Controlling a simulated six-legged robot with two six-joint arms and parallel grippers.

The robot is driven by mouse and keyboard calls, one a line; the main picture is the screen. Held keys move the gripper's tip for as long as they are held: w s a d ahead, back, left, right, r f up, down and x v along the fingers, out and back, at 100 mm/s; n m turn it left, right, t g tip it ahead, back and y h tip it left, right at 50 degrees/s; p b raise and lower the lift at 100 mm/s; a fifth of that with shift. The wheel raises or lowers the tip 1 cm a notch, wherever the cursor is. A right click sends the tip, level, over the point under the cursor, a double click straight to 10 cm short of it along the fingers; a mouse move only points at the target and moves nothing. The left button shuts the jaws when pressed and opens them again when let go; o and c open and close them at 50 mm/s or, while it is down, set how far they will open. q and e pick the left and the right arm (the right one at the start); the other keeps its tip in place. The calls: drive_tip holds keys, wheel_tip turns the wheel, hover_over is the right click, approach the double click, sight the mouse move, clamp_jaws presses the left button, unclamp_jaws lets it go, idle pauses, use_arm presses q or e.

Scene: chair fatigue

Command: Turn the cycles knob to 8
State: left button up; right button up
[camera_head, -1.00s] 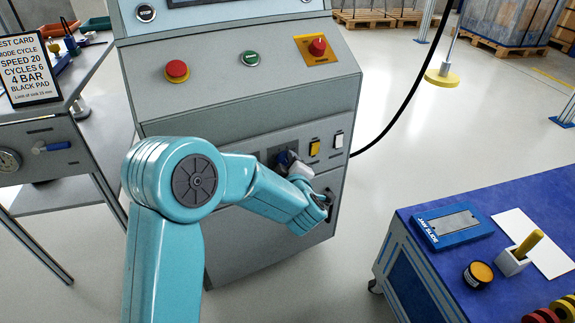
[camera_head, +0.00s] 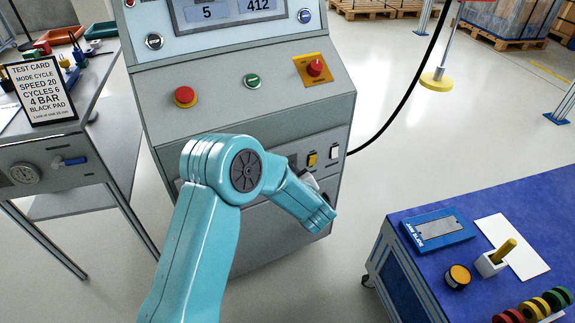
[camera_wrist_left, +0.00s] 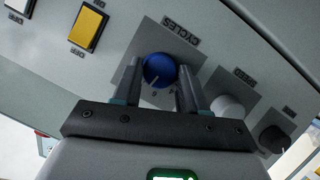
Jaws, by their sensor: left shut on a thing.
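In the left wrist view the blue cycles knob (camera_wrist_left: 159,70) sits on a grey plate lettered CYCLES. My left gripper (camera_wrist_left: 158,74) has one finger on each side of the knob and is shut on it. A small white mark shows on the knob's lower left. Small digits lie below the knob; I cannot read them surely. In the head view my own left arm hides the knob and nearly all of the gripper. My right gripper is in neither view.
A white knob (camera_wrist_left: 228,107) and a black knob (camera_wrist_left: 273,139) stand beside the blue one, and a yellow switch (camera_wrist_left: 87,27) is on its other side. A red emergency button (camera_head: 185,97) is above the arm. The test card (camera_head: 44,92) reads CYCLES 6.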

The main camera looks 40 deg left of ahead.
use_arm(q)
drive_tip(key=shift+d+m+g+p, duration=0.1)
drive_tip(key=shift+m+g+p, duration=0.55)
drive_tip(key=shift+p, duration=0.65)
drive_tip(key=o, duration=1)
drive_tip(key=shift+o, duration=0.2)
drive_tip(key=p+v, duration=0.3)
drive_tip(key=v, duration=1.3)
drive_tip(key=shift+d+f, duration=0.25)
drive_tip(key=shift+s+y, duration=0.1)
drive_tip(key=shift+y, duration=0.2)
